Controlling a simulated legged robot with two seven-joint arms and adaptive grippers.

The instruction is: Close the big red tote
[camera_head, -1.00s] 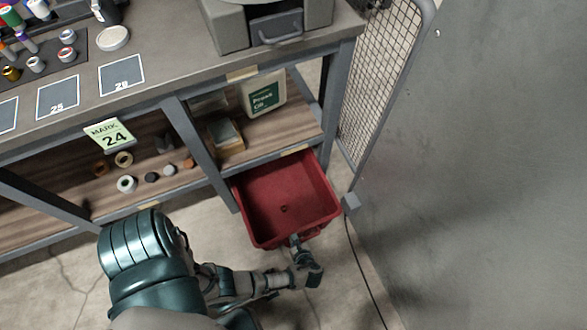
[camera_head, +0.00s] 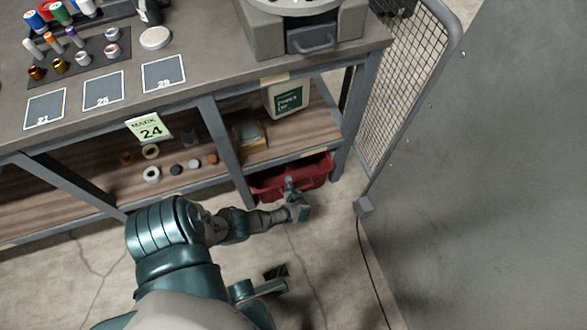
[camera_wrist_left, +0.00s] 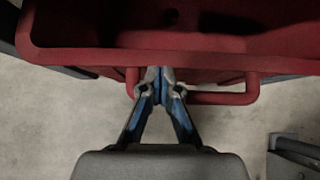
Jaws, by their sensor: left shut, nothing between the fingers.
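The big red tote (camera_head: 318,172) is mostly under the lower shelf of the workbench, with its front part showing past the shelf edge. The left wrist view shows its front rim (camera_wrist_left: 130,42) and a red bar handle (camera_wrist_left: 220,98) below the rim. My left gripper (camera_head: 289,184) is at the tote's front. Its fingertips (camera_wrist_left: 161,74) are together and empty, over the handle area and close against the front wall; I cannot tell if they touch. The rear of the tote is hidden under the shelf.
The workbench shelf (camera_head: 95,200) holds rolls and small parts. A bench leg (camera_head: 228,150) stands left of the tote. A mesh panel (camera_head: 405,85) and a large grey panel (camera_head: 490,190) stand to the right. A cable (camera_head: 372,270) lies on the open concrete floor.

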